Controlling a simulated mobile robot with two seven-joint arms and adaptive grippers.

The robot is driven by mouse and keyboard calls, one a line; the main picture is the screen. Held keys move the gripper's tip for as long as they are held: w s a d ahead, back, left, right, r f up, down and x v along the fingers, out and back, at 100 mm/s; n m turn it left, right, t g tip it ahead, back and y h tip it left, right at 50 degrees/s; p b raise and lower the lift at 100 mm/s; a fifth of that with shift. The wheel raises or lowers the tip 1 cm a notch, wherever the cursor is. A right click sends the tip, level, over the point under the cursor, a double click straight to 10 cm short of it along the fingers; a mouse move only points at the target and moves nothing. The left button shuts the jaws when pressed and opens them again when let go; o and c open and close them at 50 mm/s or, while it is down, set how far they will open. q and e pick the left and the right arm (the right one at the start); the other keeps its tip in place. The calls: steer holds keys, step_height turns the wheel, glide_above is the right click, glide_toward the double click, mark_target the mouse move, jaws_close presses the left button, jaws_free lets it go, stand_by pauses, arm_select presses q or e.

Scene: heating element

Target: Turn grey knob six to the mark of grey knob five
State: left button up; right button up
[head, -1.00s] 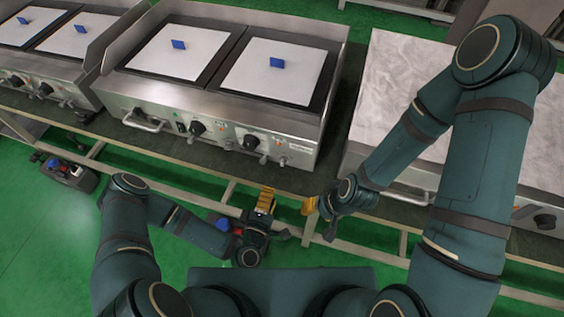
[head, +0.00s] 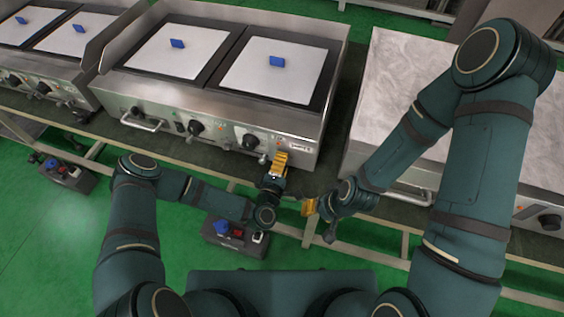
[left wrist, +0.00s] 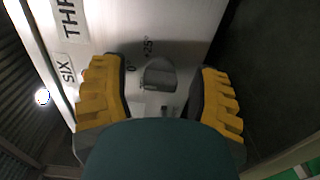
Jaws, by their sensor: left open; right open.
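Grey knob six (left wrist: 158,74) shows in the left wrist view on a steel panel, beside a label reading SIX. Marks 0° and +25° are printed near it. My left gripper (head: 279,165) is open at the front of the middle griddle. In the left wrist view its yellow fingers stand on either side of the knob, with gaps to it. In the head view the gripper covers this part of the panel. I cannot make out which small knob is grey knob five. My right gripper (head: 311,207) is open and empty, lower and to the right.
The middle griddle (head: 225,92) carries black knobs (head: 250,142) and a front handle (head: 143,123). A control box (head: 233,240) with blue and red buttons sits below my left arm. The green floor in front is mostly free.

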arm_select(q)
jaws_close()
steer(key=m+p, duration=0.1)
steer(key=m, duration=0.4)
steer(key=shift+r+m, duration=0.1)
steer(key=shift+m, duration=0.3)
steer(key=m+p, duration=0.1)
steer(key=m, duration=0.5)
steer(key=shift+p, duration=0.4)
